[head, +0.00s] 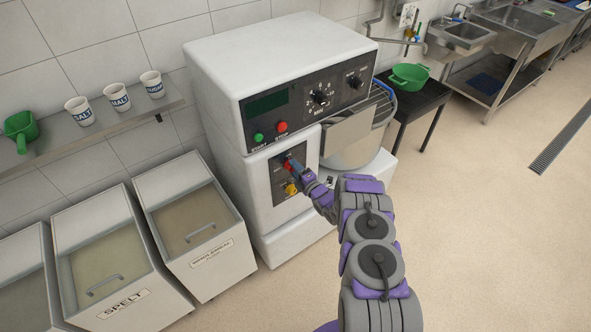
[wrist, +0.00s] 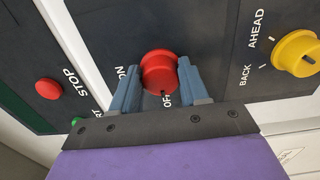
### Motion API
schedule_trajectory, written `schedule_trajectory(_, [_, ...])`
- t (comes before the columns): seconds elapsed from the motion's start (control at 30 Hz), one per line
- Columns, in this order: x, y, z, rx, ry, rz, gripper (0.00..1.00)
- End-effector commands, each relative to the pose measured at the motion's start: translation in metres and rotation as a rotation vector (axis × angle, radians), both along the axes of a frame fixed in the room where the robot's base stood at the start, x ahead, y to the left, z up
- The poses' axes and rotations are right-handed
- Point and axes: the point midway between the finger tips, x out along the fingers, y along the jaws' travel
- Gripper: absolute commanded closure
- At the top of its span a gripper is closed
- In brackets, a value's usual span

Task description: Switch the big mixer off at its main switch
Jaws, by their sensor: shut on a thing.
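The big mixer (head: 280,60) stands against the wall, a white machine with a dark control panel. Its red main switch knob (wrist: 158,70) sits on a dark plate marked ON and OFF, and shows small in the head view (head: 287,165). My gripper (wrist: 160,80) has one blue-grey finger on each side of the knob and is shut on it; it also shows in the head view (head: 297,168). A small dark mark on the knob's edge faces the OFF label (wrist: 168,101).
A yellow BACK/AHEAD knob (wrist: 297,53) is beside the red one. A red STOP button (wrist: 48,88) and green start button (head: 258,138) are on the upper panel. Lidded bins (head: 185,225) stand left; the floor on the right (head: 480,220) is clear.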

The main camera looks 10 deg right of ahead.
Motion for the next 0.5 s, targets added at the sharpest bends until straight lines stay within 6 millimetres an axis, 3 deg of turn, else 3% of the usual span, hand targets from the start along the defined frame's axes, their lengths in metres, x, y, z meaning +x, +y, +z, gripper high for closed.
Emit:
schedule_trajectory(0.03, [-0.0009,0.0023,-0.0018,-0.002,0.004,0.004,0.86])
schedule_trajectory(0.07, [-0.0009,0.0024,-0.002,-0.002,0.004,0.004,0.55])
schedule_trajectory(0.1, [-0.0009,0.0024,-0.002,-0.002,0.004,0.004,0.51])
schedule_trajectory(0.3, [-0.0012,0.0015,-0.0008,-0.001,0.002,0.003,0.32])
schedule_trajectory(0.5, [-0.0014,0.0004,-0.0001,0.0,0.001,0.002,0.31])
